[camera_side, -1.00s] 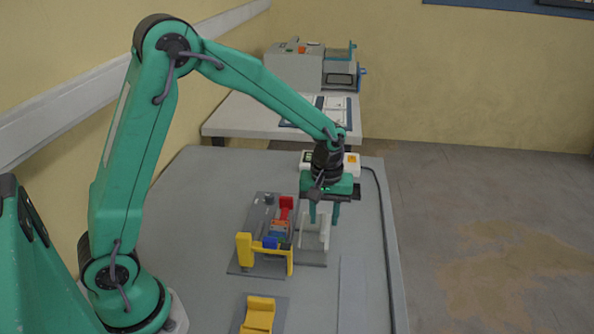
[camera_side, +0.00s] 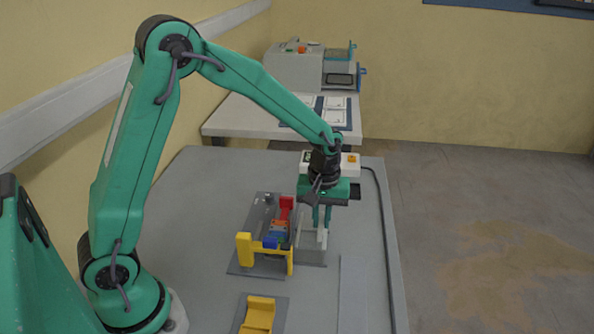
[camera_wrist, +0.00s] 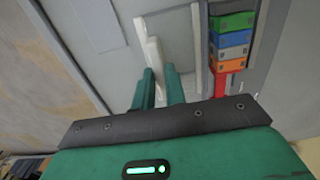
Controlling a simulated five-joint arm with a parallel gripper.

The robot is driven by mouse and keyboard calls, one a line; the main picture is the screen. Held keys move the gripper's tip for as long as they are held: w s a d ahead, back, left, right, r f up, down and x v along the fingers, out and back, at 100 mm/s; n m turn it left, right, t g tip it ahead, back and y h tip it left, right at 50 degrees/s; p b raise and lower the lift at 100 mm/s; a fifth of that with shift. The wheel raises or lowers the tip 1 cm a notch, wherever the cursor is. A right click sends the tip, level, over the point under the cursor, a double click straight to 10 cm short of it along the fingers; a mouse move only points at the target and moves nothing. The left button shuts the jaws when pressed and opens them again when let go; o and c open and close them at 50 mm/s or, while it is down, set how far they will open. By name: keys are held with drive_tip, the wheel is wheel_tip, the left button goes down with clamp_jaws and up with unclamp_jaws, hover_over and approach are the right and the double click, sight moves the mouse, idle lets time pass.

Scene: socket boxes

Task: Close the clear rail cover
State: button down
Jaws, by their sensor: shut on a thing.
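My gripper (camera_side: 321,226) points down over the grey-white rail assembly (camera_side: 312,254) on the right of the fixture. Its two green fingers are shut on a white upright bar (camera_side: 322,240). In the wrist view, this bar (camera_wrist: 153,52) stands between the fingertips of my gripper (camera_wrist: 159,76). The bar looks like part of the clear rail cover, but the clear part is hard to make out against the grey. I cannot tell the cover's exact angle.
Coloured blocks (camera_side: 278,228) sit in a row just left of my gripper, beside a yellow bracket (camera_side: 245,249). A yellow cradle (camera_side: 259,312) lies nearer. A white control box (camera_side: 350,162) and cable stand behind. The table's right strip is clear.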

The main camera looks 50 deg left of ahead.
drive_tip(key=s+a, duration=0.6)
drive_tip(key=c, duration=1.4)
unclamp_jaws()
drive_tip(key=shift+c, duration=0.2)
drive_tip(key=shift+r, duration=0.1)
drive_tip(key=shift+r, duration=0.75)
wheel_tip(320, 180, up, 6)
drive_tip(key=shift+r, duration=0.15)
